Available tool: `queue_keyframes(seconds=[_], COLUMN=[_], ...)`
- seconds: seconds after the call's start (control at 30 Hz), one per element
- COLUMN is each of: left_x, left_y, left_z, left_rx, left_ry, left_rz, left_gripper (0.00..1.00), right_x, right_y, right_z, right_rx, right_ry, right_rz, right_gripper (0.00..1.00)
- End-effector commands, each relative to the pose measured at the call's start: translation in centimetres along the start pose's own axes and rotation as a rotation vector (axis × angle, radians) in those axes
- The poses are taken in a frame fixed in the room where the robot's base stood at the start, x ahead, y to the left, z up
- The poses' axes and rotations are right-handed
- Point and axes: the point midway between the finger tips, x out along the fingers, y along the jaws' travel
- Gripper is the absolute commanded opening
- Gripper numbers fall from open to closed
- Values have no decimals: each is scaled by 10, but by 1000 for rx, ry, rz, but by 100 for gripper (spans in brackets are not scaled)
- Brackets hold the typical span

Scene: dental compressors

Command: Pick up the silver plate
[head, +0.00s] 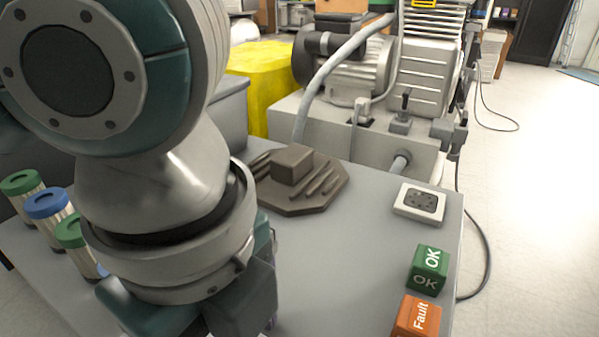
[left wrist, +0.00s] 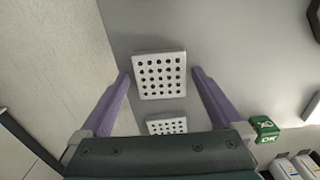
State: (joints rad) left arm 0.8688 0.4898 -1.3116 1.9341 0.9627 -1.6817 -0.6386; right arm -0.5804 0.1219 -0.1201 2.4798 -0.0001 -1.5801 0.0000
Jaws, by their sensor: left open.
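A square silver-white perforated plate (left wrist: 158,75) with rows of dark holes lies on the grey surface in the left wrist view. My left gripper (left wrist: 160,73) is open, with its two purple fingers on either side of this plate. Gaps show between the plate and the fingers, and I cannot tell their height above it. A second, similar perforated piece (left wrist: 167,125) lies closer to the gripper body, which partly hides it. In the head view my left arm covers this area, and neither piece shows. My right gripper is not in view.
A green OK cube (head: 428,271), an orange Fault cube (head: 416,316) and a white square piece (head: 405,207) sit along the table's right side. A brown octagonal part (head: 325,190) lies at the back. Capped filters (head: 50,206) stand left. Bare grey table (head: 350,260) lies between.

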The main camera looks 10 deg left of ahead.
Motion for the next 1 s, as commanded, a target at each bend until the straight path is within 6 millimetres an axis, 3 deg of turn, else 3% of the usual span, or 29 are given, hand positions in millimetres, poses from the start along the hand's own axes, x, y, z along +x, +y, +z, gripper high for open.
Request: queue_keyframes(seconds=[0.1, 0.87, 1.0], left_x=[-2, -2, -2], left_y=[0, 0, 0], left_z=[0, 0, 0], left_rx=[0, 0, 0], left_ry=[0, -1, -1], left_rz=[0, 0, 0], left_gripper=[99, 13, 12], right_x=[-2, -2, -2], right_y=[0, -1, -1], right_z=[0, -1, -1], right_rx=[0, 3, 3], right_ry=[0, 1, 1], right_rz=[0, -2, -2], right_gripper=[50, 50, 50])
